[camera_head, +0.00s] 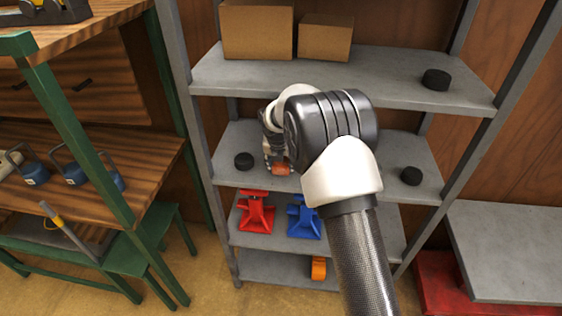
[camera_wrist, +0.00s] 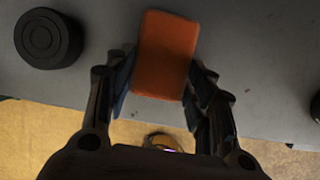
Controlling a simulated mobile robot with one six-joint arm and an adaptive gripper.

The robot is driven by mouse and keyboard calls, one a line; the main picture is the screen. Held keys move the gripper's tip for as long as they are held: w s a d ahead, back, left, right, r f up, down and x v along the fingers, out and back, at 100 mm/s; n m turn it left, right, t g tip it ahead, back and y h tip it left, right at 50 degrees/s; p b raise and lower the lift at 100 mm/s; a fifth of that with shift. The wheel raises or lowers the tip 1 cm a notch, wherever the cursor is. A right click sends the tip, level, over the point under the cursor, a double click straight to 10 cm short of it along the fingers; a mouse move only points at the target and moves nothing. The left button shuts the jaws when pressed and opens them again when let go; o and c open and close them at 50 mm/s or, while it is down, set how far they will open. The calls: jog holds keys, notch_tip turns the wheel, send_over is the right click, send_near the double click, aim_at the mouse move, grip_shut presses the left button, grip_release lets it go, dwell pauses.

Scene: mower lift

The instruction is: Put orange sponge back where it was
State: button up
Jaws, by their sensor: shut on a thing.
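The orange sponge (camera_wrist: 166,52) is a small block with rounded edges. In the wrist view it sits between the two fingers of my gripper (camera_wrist: 160,84), which is shut on it. Behind it is the grey shelf surface (camera_wrist: 100,90); I cannot tell whether the sponge touches it. In the head view the sponge (camera_head: 281,169) shows below my gripper (camera_head: 277,160), at the front of the middle shelf (camera_head: 330,180). My arm hides part of that shelf.
Black round pucks stand on the middle shelf, left (camera_head: 243,161) and right (camera_head: 410,176), and one on the shelf above (camera_head: 436,79). Cardboard boxes (camera_head: 257,32) are at the top. A red jack stand (camera_head: 256,212) and a blue one (camera_head: 303,217) stand below. A green-framed workbench (camera_head: 80,130) is left.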

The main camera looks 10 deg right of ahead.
jog(key=o, duration=1)
jog(key=shift+c, duration=0.2)
jog(key=shift+f+b, duration=0.2)
jog(key=shift+b, duration=0.1)
